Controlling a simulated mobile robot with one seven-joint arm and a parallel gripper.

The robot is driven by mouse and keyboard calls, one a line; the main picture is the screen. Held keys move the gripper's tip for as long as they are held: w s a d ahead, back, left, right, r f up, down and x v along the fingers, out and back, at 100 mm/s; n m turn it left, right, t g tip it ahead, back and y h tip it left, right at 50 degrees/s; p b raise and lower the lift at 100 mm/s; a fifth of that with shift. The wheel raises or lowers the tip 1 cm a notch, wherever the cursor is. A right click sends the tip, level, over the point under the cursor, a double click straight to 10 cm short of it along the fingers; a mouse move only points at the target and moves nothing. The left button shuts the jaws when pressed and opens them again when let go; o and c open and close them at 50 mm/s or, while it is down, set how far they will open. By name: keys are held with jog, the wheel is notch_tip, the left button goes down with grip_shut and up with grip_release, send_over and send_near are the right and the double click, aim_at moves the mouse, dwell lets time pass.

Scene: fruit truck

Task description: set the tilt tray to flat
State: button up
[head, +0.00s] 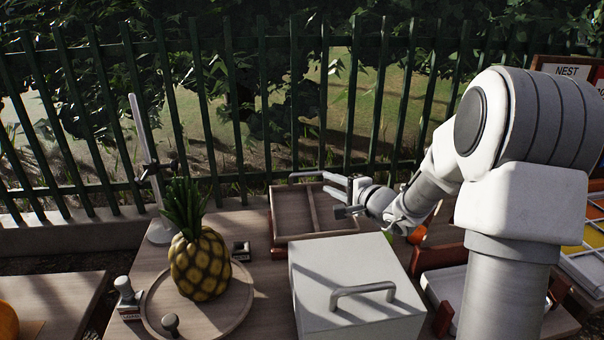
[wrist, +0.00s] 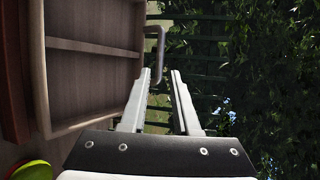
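The tilt tray (head: 290,213) is a shallow wooden tray with a divider, at the back of the table in the head view. A grey bar handle (head: 307,175) is on its far edge. The tray fills the upper left of the wrist view (wrist: 92,70), with its handle (wrist: 160,55) just ahead of my fingertips. My gripper (head: 338,195) is open and empty, at the right side of the tray near the handle; its two parallel fingers (wrist: 160,76) show a gap between them. I cannot tell the tray's exact tilt.
A white box with a handle (head: 350,265) stands in front of the tray. A pineapple (head: 200,263) rests on a round wooden board (head: 240,305) at left. A stand with a white pole (head: 148,150) is beyond it. A green fence (head: 230,120) runs behind the table.

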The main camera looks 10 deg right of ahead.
aim_at(307, 173)
jog(key=x, duration=1.4)
grip_shut()
dwell(1.0)
